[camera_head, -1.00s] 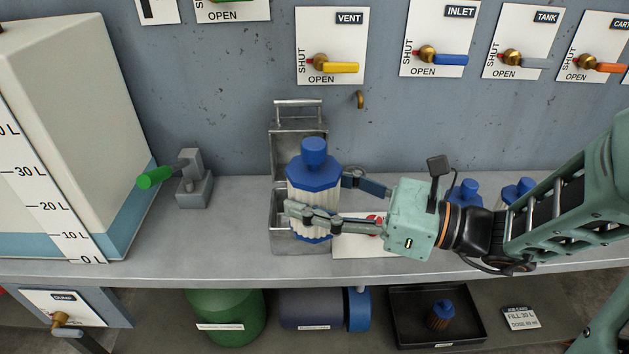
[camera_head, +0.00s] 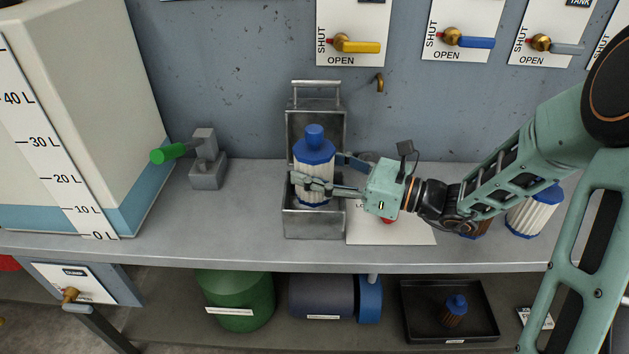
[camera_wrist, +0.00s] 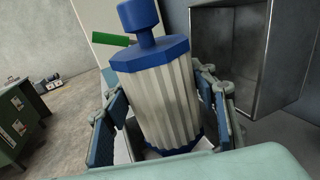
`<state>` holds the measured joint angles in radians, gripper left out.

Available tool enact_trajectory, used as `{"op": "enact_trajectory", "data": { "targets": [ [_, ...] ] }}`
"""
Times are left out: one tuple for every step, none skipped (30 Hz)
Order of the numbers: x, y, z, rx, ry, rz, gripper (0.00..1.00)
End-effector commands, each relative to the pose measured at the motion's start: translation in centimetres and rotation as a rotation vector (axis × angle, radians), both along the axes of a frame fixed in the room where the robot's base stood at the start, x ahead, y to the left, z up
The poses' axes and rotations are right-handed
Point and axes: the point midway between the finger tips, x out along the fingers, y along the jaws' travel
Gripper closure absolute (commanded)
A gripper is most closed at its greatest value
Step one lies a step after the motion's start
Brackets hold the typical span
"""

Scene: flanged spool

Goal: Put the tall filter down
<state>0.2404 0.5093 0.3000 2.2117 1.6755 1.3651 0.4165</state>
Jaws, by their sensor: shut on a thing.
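The tall filter (camera_head: 314,182) is a white pleated cylinder with blue end caps and a blue knob on top. My gripper (camera_head: 317,170) is shut on its sides and holds it upright. The filter is at the open metal box (camera_head: 314,226), whose lid stands raised behind it. Its lower end overlaps the box opening; I cannot tell whether it touches the floor of the box. In the wrist view the filter (camera_wrist: 155,95) fills the middle between both fingers, slightly tilted in the picture.
A white card (camera_head: 400,233) with a red spot lies right of the box. Another white-and-blue filter (camera_head: 530,215) stands farther right, partly behind my arm. A grey block with a green handle (camera_head: 208,165) stands left. A large tank (camera_head: 80,100) is at far left.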

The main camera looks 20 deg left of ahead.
Motion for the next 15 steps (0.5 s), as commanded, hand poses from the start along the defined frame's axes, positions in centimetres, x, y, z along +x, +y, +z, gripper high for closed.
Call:
{"op": "enact_trajectory", "data": {
  "targets": [
    [0.1, 0.0, -1.1, 0.001, 0.003, 0.0, 0.78],
    [0.1, 0.0, -1.7, 0.001, 0.003, 0.0, 0.78],
    [0.1, 0.0, -2.3, 0.002, 0.004, 0.0, 0.78],
    [0.1, 0.0, -2.7, 0.001, 0.003, 0.0, 0.78],
    [0.1, 0.0, -3.0, 0.001, 0.002, 0.0, 0.78],
    [0.1, 0.0, -3.1, 0.001, 0.0, 0.0, 0.78],
    [0.1, 0.0, -3.2, 0.001, 0.0, 0.0, 0.78],
    [0.1, 0.0, -3.1, 0.001, -0.001, 0.0, 0.78],
    [0.1, 0.0, -3.0, 0.001, -0.002, 0.0, 0.78],
    [0.1, 0.0, -3.0, 0.001, -0.002, 0.0, 0.78],
    [0.0, 0.0, -3.0, 0.001, -0.001, 0.0, 0.78],
    [0.0, 0.0, -3.0, 0.001, -0.001, 0.0, 0.78],
    [0.0, 0.0, -3.0, 0.001, -0.001, 0.0, 0.78],
    [0.0, 0.0, -3.1, 0.001, -0.001, 0.0, 0.78],
    [0.0, 0.0, -3.2, 0.001, -0.001, 0.0, 0.78]
  ]
}}
